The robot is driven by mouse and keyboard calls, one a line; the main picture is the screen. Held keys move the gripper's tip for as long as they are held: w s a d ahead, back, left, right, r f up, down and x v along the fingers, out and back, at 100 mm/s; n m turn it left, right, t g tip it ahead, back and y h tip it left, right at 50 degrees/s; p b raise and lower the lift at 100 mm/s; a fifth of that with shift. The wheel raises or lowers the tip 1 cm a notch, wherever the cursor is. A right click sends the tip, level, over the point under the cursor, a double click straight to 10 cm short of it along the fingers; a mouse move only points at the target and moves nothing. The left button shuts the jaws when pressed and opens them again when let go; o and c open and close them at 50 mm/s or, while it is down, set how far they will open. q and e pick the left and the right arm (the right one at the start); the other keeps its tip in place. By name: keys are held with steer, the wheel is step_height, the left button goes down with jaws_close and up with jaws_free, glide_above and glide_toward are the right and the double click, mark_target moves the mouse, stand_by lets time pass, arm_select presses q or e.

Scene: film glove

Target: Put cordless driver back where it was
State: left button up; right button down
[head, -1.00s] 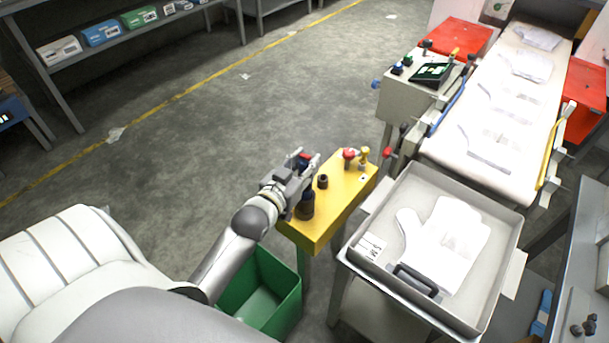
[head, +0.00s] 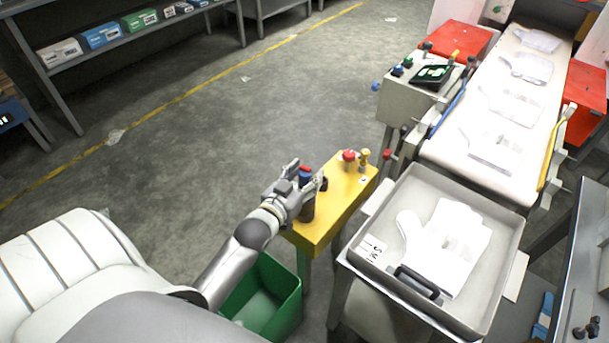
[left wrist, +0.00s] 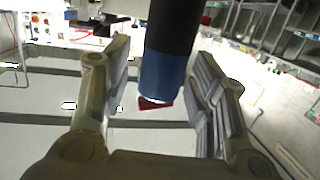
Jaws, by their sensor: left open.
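The cordless driver (head: 307,213) stands roughly upright at the near left end of the yellow stand (head: 340,205). Its lower part is dark and its upper end is blue and red. My left gripper (head: 309,174) is at the driver's upper part and partly hides it. In the left wrist view the driver (left wrist: 168,60) shows dark, then blue, with a red end, between the two spread fingers. Gaps show on both sides, so the left gripper (left wrist: 160,95) is open around it. Whether the driver's base is seated in a holder is hidden. My right gripper is not in view.
A red knob (head: 348,156) and a brass-coloured fitting (head: 364,158) stand at the stand's far end. A green bin (head: 292,300) is below. A grey tray (head: 512,240) with white gloves is to the right, beside a conveyor (head: 545,120).

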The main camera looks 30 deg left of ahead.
arm_select(q)
steer(key=shift+s+r, duration=0.1)
steer(key=s+d+r, duration=0.1)
steer(key=s, duration=1)
steer(key=shift+s+r, duration=0.3)
steer(key=shift+r, duration=0.1)
